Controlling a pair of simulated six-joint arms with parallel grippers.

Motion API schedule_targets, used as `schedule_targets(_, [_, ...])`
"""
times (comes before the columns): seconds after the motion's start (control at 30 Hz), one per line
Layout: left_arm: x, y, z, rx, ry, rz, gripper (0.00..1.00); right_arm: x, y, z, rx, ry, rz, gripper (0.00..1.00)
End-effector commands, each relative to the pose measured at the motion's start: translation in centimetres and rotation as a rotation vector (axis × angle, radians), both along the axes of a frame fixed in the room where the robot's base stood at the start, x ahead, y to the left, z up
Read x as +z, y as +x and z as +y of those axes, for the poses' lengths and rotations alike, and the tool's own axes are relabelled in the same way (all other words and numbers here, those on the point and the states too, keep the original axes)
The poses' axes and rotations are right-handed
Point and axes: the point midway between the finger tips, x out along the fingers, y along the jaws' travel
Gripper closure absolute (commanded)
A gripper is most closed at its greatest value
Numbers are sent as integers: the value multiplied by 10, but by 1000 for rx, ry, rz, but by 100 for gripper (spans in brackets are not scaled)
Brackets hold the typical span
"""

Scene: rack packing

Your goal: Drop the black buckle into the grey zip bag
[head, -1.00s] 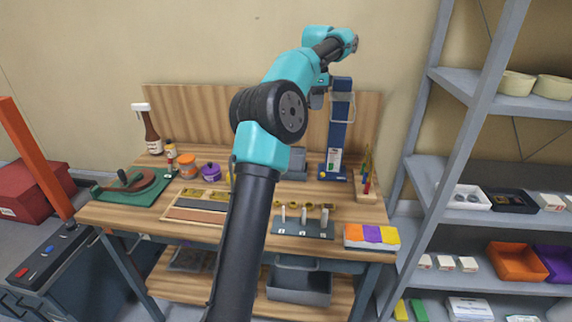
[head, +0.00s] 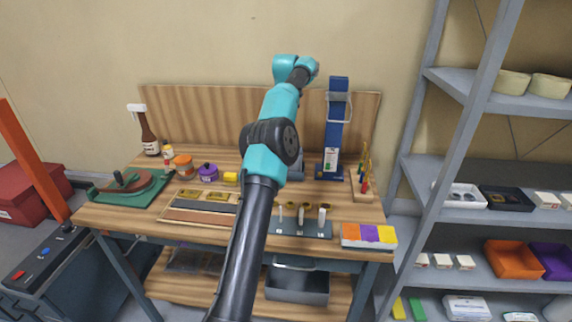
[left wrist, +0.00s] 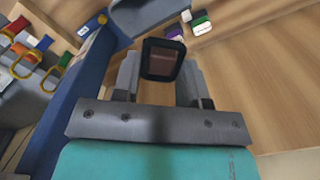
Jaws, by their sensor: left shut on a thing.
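My left gripper (left wrist: 160,70) is shut on the black buckle (left wrist: 147,58), a dark squarish ring with rounded corners. The buckle sits between the two grey fingers, with brown showing through its middle. In the head view my left arm reaches up over the workbench, and its gripper and the buckle are hidden behind the arm. A grey object (left wrist: 150,14) lies at the top of the left wrist view, beyond the buckle; I cannot tell whether it is the grey zip bag. A grey shape (head: 296,167) also shows beside the arm on the bench. My right gripper is not in view.
A tall blue stand (head: 337,125) rises at the back of the bench, right of my arm. A pegged board (head: 301,228), a tray of coloured blocks (head: 368,243) and jars (head: 207,172) crowd the bench. Grey shelves (head: 480,160) stand at the right.

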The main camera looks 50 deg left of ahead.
Motion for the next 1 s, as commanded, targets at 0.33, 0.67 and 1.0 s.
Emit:
schedule_targets(0.33, [-19,-1,0,0,-1,2,83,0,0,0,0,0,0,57])
schedule_targets(0.67, [-52,0,0,-1,-1,2,83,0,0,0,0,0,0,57])
schedule_targets(1.0, [-59,0,0,0,0,0,83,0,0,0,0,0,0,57])
